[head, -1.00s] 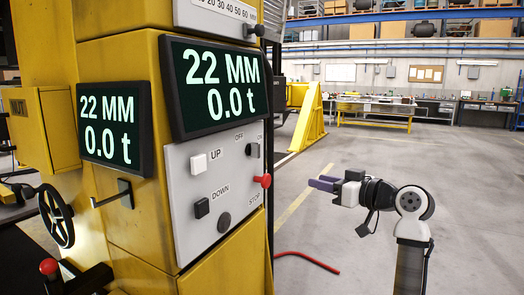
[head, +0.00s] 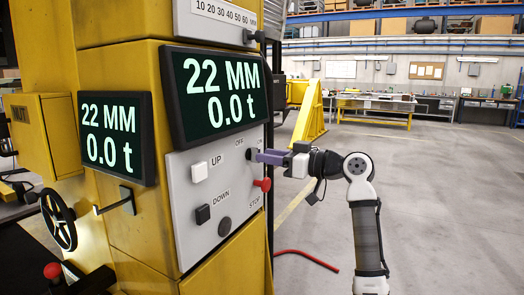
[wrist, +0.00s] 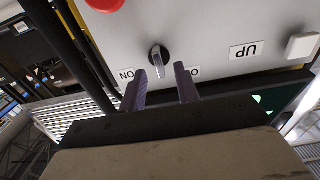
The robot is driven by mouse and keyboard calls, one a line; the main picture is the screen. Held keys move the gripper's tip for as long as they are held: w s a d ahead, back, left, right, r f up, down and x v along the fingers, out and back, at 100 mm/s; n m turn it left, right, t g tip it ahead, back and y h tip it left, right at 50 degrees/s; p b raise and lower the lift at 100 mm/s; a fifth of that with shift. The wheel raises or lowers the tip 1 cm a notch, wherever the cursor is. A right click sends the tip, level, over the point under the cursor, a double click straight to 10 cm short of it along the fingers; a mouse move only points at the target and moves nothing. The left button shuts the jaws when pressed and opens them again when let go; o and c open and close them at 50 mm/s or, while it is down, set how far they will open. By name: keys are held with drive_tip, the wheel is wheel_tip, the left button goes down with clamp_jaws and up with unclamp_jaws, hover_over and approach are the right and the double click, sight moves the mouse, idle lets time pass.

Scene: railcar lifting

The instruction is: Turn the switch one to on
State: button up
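The switch (wrist: 157,60) is a small black rotary knob with a silver lever, on the light grey control panel (head: 190,225). In the wrist view, which is upside down, ON is at the knob's left and OFF at its right. The lever points down the picture, leaning slightly toward the OFF side. My gripper (wrist: 160,80) is open, with one purple finger on either side of the lever's line. I cannot tell whether the fingertips touch it. In the head view, my gripper (head: 260,156) reaches the panel from the right and the switch is mostly hidden.
The red stop button (head: 263,184) sits just below my gripper. The white UP button (head: 199,172) and black DOWN button (head: 202,214) are left on the panel. The display (head: 217,92) above reads 22 MM and 0.0 t.

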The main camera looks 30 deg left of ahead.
sight(254, 155)
drive_tip(key=shift+a, duration=1.35)
drive_tip(key=shift+c, duration=0.4)
clamp_jaws()
